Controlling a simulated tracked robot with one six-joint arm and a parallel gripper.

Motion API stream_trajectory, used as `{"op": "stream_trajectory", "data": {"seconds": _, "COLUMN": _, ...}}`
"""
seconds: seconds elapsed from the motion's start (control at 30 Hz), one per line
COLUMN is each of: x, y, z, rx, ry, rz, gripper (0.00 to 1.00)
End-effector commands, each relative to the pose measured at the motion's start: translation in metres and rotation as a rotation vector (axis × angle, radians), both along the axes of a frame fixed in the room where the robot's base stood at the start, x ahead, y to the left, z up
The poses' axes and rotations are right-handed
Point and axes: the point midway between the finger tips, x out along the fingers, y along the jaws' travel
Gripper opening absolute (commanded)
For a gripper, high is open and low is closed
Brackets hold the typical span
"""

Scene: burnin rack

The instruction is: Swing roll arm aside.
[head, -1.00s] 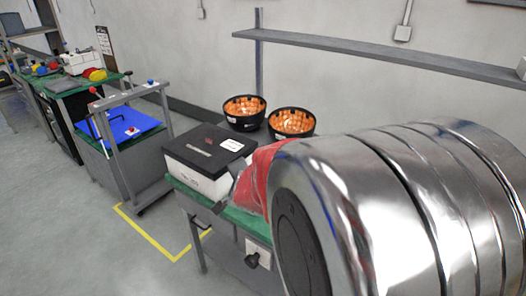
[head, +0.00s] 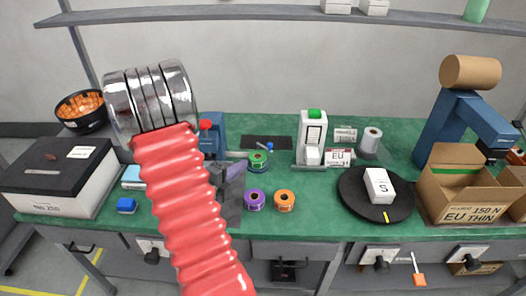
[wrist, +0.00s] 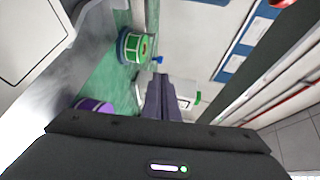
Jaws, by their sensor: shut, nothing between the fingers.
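A blue arm (head: 484,122) on a blue post carries a brown cardboard roll (head: 470,72) at the right end of the bench. It reaches out above an open carton (head: 462,202) marked EU 150 N THIN; I take it for the roll arm. My gripper (head: 236,172) is far to the left of it, over the left-centre of the bench, partly hidden behind my red sleeve. In the wrist view my gripper (wrist: 160,90) shows its grey fingers together and empty. The roll arm cannot be made out in the wrist view.
Label spools stand by my gripper: green (head: 258,160), purple (head: 255,199), orange (head: 284,201). A black turntable (head: 350,207) bears a white box (head: 379,186) marked S. A white device (head: 312,138) stands at the back. A shelf (head: 250,13) runs above.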

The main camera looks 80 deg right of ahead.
Motion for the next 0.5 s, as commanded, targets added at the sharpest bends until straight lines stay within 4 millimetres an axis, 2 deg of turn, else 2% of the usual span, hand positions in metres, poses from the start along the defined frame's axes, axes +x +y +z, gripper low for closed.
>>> {"op": "stream_trajectory", "data": {"seconds": 0.1, "x": -0.0058, "y": -0.0003, "z": -0.0006, "rx": -0.01, "ry": 0.001, "rz": -0.018, "gripper": 0.0}}
{"op": "stream_trajectory", "data": {"seconds": 0.5, "x": -0.0058, "y": -0.0041, "z": -0.0009, "rx": -0.009, "ry": 0.0, "rz": -0.015, "gripper": 0.0}}
